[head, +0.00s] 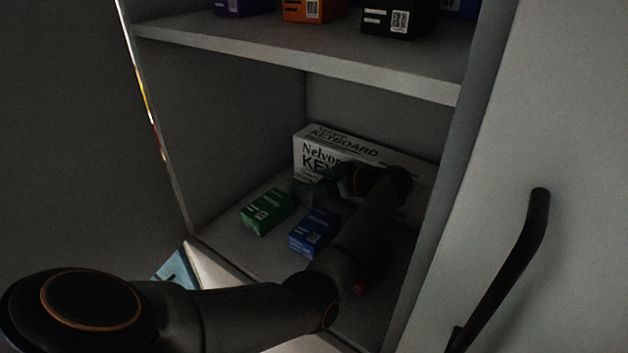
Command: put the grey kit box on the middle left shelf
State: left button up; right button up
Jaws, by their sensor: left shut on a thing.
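My left arm reaches from the lower left into the lower compartment of the cabinet. My left gripper (328,184) is there, in front of the white keyboard box and above the green and blue boxes. It is shut on a small, dark greyish thing (306,190), which looks like the grey kit box. Dim light and the gripper hide most of it, so its label and tilt cannot be told. The shelf board (300,57) runs above the compartment. My right gripper is not in view.
The white keyboard box (318,143) leans at the back. A green box (266,211) and a blue box (313,232) lie on the compartment floor; a red thing is partly hidden by my arm. Purple, orange (312,10) and black (393,18) boxes stand above. A door handle (512,260) juts out right.

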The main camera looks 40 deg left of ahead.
pick_arm(q)
jog(key=o, duration=1.2)
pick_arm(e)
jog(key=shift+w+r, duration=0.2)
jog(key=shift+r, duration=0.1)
pick_arm(q)
jog(key=shift+r, duration=0.1)
jog(key=shift+r, duration=0.1)
jog(key=shift+w+d+r, duration=0.15)
jog(key=shift+d+r, duration=0.05)
jog(key=shift+d, duration=0.4)
jog(key=shift+v, duration=3.1)
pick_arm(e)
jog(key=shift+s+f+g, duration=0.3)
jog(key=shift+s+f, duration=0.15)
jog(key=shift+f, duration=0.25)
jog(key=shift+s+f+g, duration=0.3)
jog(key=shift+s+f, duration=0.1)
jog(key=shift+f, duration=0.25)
